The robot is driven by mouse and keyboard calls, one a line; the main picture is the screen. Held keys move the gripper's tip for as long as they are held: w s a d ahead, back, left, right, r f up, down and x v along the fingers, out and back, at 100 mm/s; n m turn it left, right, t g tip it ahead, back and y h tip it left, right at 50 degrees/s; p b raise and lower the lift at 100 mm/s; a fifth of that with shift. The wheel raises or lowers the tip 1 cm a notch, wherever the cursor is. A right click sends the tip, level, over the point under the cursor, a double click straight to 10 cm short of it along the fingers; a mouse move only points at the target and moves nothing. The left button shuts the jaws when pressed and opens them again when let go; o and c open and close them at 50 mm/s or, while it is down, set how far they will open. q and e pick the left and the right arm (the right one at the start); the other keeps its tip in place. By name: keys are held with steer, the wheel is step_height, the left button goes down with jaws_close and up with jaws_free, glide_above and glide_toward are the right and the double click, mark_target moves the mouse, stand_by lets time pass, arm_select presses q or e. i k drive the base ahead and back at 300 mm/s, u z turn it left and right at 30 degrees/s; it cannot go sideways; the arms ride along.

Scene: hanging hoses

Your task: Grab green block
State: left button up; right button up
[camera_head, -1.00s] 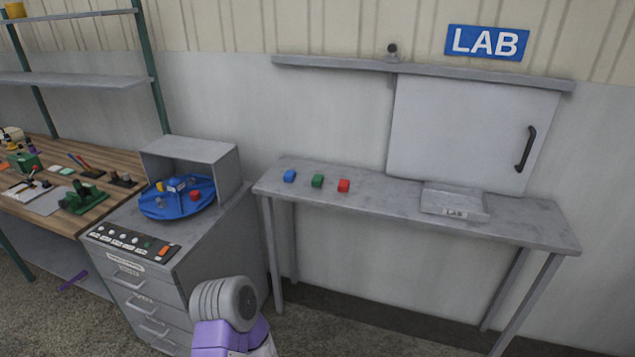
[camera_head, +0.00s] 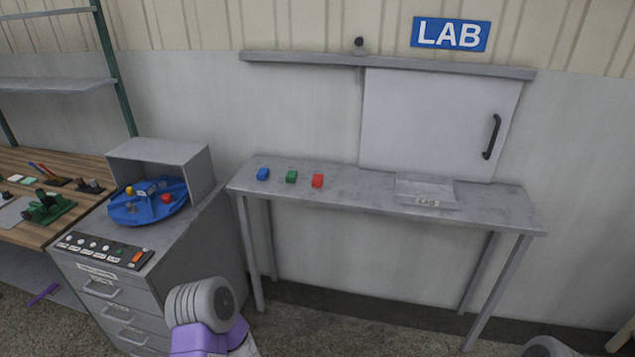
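The green block (camera_head: 291,177) sits on the grey wall table (camera_head: 350,198), near its left end. A blue block (camera_head: 263,174) lies just left of it and a red block (camera_head: 317,181) just right, with small gaps between them. A grey and purple part of my arm shows at the bottom, left of centre, below the table's left end. A bit of my other arm shows at the bottom right edge. Neither gripper's fingers are in view.
A drawer cabinet (camera_head: 130,290) with a blue turntable (camera_head: 148,208) stands left of the table. The tabletop between red block and tray is clear.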

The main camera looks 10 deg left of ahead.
mark_target(291, 177)
steer(key=z, duration=0.5)
steer(key=k, duration=0.55)
steer(key=z, duration=0.15)
steer(key=i, duration=0.95)
steer(key=u, duration=1.5)
steer(key=i, duration=0.8)
steer(key=u, duration=0.8)
